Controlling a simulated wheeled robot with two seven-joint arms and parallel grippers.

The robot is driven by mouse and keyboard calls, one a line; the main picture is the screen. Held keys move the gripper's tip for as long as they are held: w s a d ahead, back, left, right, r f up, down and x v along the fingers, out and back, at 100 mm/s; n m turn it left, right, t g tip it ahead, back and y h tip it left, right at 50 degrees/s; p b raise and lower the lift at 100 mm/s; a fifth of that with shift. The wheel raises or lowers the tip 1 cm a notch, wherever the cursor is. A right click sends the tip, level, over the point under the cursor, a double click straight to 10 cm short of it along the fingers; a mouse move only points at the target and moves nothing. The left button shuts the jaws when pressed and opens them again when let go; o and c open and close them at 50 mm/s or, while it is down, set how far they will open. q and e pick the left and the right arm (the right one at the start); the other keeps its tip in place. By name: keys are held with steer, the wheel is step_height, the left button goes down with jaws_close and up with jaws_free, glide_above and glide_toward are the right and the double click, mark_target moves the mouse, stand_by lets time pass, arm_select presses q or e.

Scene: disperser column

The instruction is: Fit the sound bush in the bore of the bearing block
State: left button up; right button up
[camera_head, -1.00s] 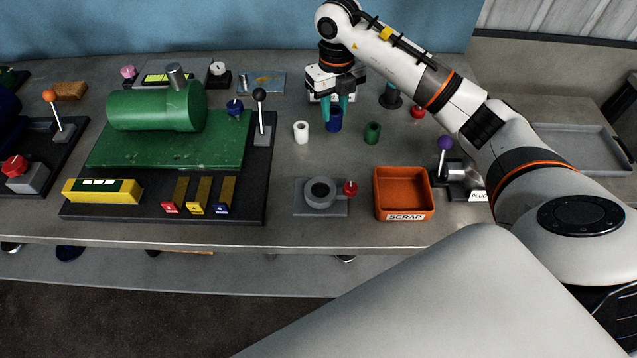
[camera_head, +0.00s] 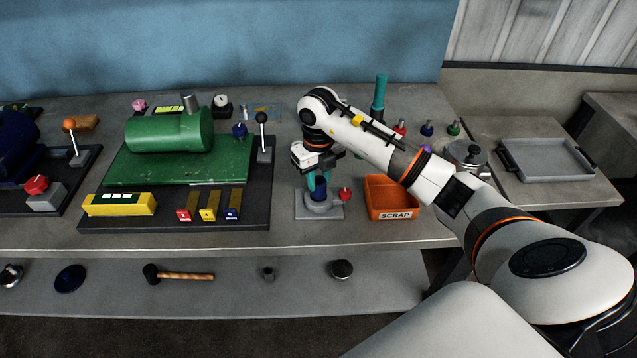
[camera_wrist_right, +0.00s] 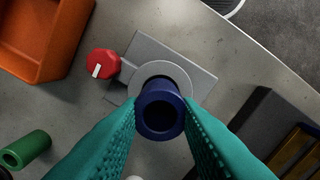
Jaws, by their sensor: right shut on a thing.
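My right gripper (camera_head: 318,182) is shut on a dark blue bush (camera_head: 319,190), directly over the grey bearing block (camera_head: 305,211). In the right wrist view the blue bush (camera_wrist_right: 161,108) is between the teal fingertips (camera_wrist_right: 163,122), its hollow end facing the camera. The block's pale ring (camera_wrist_right: 162,70) shows behind the bush, which covers the bore. I cannot tell whether the bush's lower end has entered the bore. A red knob (camera_wrist_right: 102,63) is on the block's side. A green bush (camera_wrist_right: 25,150) lies or stands apart at lower left. My left gripper is not in view.
The orange scrap bin (camera_head: 391,198) stands close to the right of the block. The green machine (camera_head: 170,135) on its dark base and several coloured tabs are to the left. A grey tray (camera_head: 548,158) is on the far right table. The bench front edge is near the block.

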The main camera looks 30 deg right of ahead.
step_height(320, 180, down, 2)
steer(key=shift+f, duration=0.5)
steer(key=o, duration=0.9)
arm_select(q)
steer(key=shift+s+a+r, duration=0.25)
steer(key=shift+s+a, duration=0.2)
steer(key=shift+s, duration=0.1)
arm_select(e)
steer(key=shift+o, duration=0.3)
